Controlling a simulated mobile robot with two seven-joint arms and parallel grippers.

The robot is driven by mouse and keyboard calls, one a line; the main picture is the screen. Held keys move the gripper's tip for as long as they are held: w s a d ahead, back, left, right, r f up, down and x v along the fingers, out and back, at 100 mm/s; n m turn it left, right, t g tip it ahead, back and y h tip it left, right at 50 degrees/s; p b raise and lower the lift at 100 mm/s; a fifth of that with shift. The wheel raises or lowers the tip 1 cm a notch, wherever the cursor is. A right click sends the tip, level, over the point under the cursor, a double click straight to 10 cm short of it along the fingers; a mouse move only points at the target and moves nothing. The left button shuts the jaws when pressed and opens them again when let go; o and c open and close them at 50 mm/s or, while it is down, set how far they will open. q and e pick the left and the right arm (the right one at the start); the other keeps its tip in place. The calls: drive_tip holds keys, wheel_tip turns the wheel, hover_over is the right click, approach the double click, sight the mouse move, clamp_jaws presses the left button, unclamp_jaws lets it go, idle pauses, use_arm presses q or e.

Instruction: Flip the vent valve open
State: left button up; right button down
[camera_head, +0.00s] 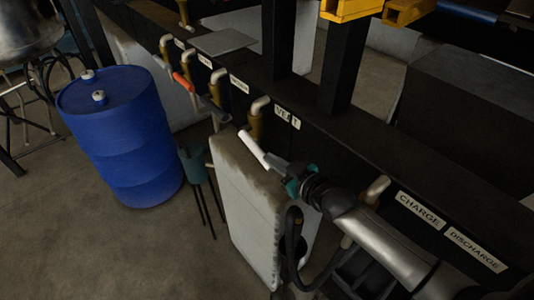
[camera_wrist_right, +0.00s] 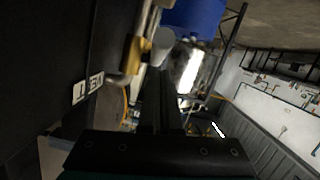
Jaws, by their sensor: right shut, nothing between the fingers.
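The vent valve (camera_head: 256,120) is a brass body with a pale pipe elbow, beside the VENT label on the black beam. A white lever (camera_head: 253,149) slants down and right below it, towards my right gripper (camera_head: 272,163). The gripper is shut and empty, its tip at or very near the lever's lower end; I cannot tell whether they touch. In the right wrist view, the shut dark fingers (camera_wrist_right: 161,100) point at a rounded grey end (camera_wrist_right: 163,42) close beside the brass valve body (camera_wrist_right: 139,50).
A blue drum (camera_head: 125,135) stands on the floor at left. Other brass valves, one with a red handle (camera_head: 183,81), line the beam.

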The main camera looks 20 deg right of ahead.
use_arm(q)
drive_tip(key=shift+w+r, duration=0.15)
drive_tip(key=shift+w, duration=0.2)
use_arm(e)
drive_tip(key=shift+v, duration=2.25)
